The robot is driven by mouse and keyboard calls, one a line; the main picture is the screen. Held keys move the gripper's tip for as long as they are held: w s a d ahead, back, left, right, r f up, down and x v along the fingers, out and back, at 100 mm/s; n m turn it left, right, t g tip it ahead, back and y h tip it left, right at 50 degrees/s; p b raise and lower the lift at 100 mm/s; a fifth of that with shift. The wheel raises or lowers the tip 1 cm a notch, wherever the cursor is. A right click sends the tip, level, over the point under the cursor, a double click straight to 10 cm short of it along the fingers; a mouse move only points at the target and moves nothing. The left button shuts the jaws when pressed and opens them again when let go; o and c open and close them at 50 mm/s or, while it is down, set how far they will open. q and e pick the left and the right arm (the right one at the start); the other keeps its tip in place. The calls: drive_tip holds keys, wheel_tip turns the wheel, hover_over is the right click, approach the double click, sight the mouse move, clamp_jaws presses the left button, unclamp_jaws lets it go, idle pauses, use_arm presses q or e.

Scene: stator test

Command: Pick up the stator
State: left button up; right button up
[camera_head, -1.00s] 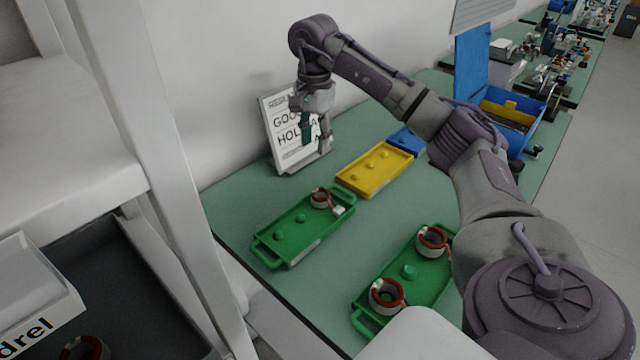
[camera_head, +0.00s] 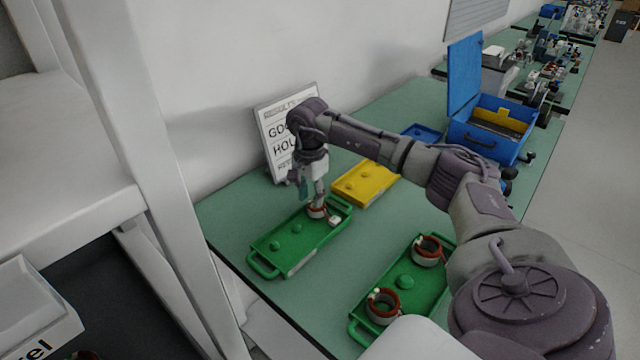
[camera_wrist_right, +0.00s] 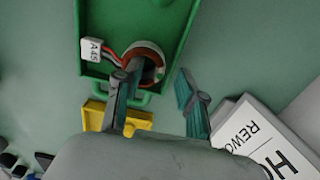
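A stator (camera_head: 317,212), a red-brown ring with a white connector, sits at the far end of the left green tray (camera_head: 270,262). In the right wrist view the stator (camera_wrist_right: 151,50) has wires to its connector marked A45 (camera_wrist_right: 93,49). My right gripper (camera_head: 314,199) is low over this stator, pointing down. In the wrist view the right gripper (camera_wrist_right: 158,75) is open; one finger overlaps the ring's opening, the other is outside the ring. Contact cannot be told. Two more stators (camera_head: 427,250) (camera_head: 383,306) sit on the right green tray (camera_head: 362,291). My left gripper is not in view.
A yellow tray (camera_head: 366,184) and a blue tray (camera_head: 422,133) lie behind the left green tray. A white sign (camera_head: 271,127) stands close behind my gripper. A blue open box (camera_head: 490,132) is farther right. A shelf post (camera_head: 165,190) stands at left.

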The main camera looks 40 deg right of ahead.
drive_tip(key=shift+f, duration=0.2)
clamp_jaws()
drive_tip(key=shift+r, duration=0.1)
